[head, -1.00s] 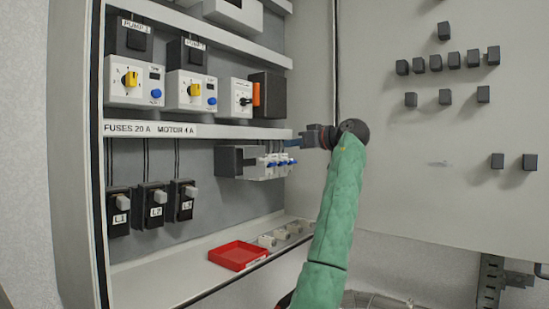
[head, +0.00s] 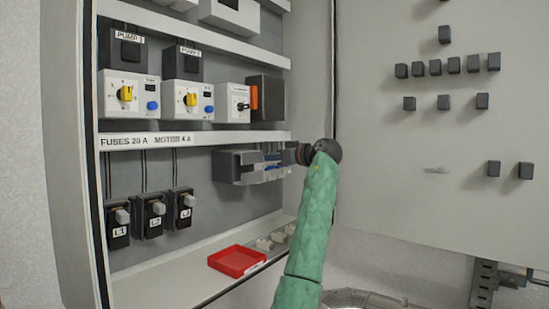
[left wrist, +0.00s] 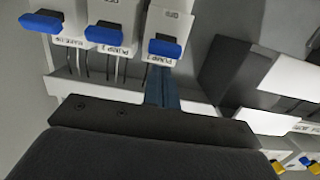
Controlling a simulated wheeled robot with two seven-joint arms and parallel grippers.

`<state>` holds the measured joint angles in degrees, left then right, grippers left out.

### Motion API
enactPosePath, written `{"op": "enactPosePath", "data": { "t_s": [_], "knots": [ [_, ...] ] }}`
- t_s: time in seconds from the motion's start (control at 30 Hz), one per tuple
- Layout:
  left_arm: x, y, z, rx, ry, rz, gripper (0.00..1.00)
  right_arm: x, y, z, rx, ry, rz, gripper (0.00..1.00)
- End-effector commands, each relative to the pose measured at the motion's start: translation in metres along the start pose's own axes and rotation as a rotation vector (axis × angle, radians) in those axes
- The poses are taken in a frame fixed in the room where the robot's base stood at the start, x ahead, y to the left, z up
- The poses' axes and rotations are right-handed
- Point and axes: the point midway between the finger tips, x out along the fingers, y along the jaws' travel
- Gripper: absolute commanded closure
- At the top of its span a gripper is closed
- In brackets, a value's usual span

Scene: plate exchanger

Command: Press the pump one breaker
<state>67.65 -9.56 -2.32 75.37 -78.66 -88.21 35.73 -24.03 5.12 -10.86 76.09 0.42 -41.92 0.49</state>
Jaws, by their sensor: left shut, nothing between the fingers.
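In the left wrist view a row of white breakers with blue levers shows at the top. The pump one breaker (left wrist: 170,24), labelled PUMP 1, has its blue lever (left wrist: 166,48) near the middle. Beside it sits the PUMP 2 breaker (left wrist: 108,38), then another breaker (left wrist: 45,22). My left gripper (left wrist: 161,72) is shut and empty. Its fingertips are at the label edge of the pump one breaker, close to its lever; I cannot tell whether they touch. In the head view the breaker row (head: 272,175) is partly hidden by my left gripper (head: 272,157). My right gripper is out of view.
A dark grey block (head: 230,165) adjoins the breakers on the left. A shelf edge (head: 200,139) runs just above. Fuse holders (head: 150,213) hang at lower left. A red tray (head: 238,261) lies on the cabinet floor. The open door (head: 430,215) is at right.

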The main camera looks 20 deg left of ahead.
Motion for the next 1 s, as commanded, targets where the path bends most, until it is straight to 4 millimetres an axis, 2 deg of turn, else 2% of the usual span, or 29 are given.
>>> {"op": "enactPosePath", "data": {
  "t_s": [0.3,0.83,1.0],
  "knots": [
    [-0.004,0.000,0.012,0.000,0.000,0.000,1.00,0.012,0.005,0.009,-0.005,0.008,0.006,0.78],
    [-0.003,0.003,0.015,0.001,0.029,0.000,1.00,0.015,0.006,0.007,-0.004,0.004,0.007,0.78],
    [-0.001,0.009,0.015,0.000,0.084,0.000,1.00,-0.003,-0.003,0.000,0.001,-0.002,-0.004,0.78]
  ]
}}
